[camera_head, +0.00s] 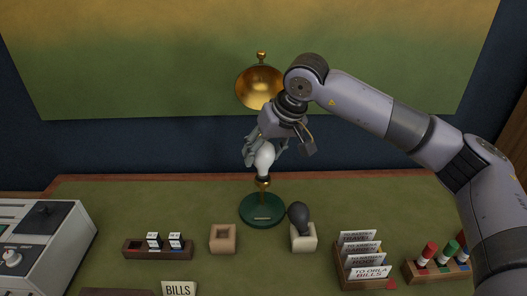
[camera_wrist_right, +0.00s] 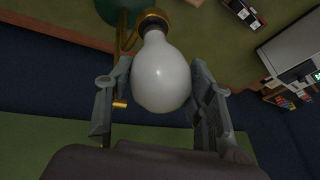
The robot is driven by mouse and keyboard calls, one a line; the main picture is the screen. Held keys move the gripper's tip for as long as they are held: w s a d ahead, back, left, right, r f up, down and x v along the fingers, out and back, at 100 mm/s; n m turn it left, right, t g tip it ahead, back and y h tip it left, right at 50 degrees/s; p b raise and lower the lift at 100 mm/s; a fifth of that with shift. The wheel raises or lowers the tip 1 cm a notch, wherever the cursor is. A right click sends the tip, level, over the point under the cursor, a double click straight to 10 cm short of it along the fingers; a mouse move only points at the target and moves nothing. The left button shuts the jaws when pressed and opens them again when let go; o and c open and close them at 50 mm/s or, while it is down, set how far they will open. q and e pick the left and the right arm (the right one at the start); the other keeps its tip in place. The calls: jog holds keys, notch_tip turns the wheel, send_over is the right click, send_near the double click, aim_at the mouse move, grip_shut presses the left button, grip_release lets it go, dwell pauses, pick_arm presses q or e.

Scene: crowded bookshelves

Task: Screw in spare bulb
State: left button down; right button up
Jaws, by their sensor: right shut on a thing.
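A white bulb (camera_head: 264,158) stands upright at the brass socket (camera_head: 263,183) of a lamp with a round green base (camera_head: 262,211). My right gripper (camera_head: 265,152) is shut on the white bulb from above. In the right wrist view the bulb (camera_wrist_right: 162,75) sits between the two fingers (camera_wrist_right: 160,90), its neck at the dark and brass socket (camera_wrist_right: 153,22). I cannot tell how deep the bulb sits in the socket. A dark grey bulb (camera_head: 300,215) stands in a pale holder (camera_head: 303,240). The lamp's brass shade (camera_head: 259,88) is behind my right wrist. My left gripper is not in view.
An empty-looking wooden block (camera_head: 223,238) stands left of the pale holder.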

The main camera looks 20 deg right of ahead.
jog(key=c, duration=0.4)
jog(key=shift+o, duration=0.2)
jog(key=shift+a+f+m+t+h+b, duration=0.1)
jog(key=shift+m+t+h+b, duration=0.25)
jog(key=shift+m+b, duration=0.6)
jog(key=m+h, duration=0.1)
jog(key=m, duration=0.1)
jog(key=shift+m, duration=0.35)
jog(key=m+h+b, duration=0.1)
jog(key=m+h, duration=0.1)
jog(key=m, duration=0.1)
jog(key=shift+a+m, duration=0.1)
jog(key=shift+m, duration=0.3)
jog(key=m+h, duration=0.1)
jog(key=m, duration=0.1)
jog(key=shift+r+m, duration=0.2)
jog(key=shift+m, duration=0.2)
jog(key=m+h, duration=0.1)
jog(key=m, duration=0.1)
jog(key=m+g+p, duration=0.1)
jog(key=m, duration=0.1)
jog(key=shift+m+g+h, duration=0.25)
jog(key=shift+m+h, duration=0.1)
jog(key=shift+m, duration=0.05)
jog(key=o, duration=1)
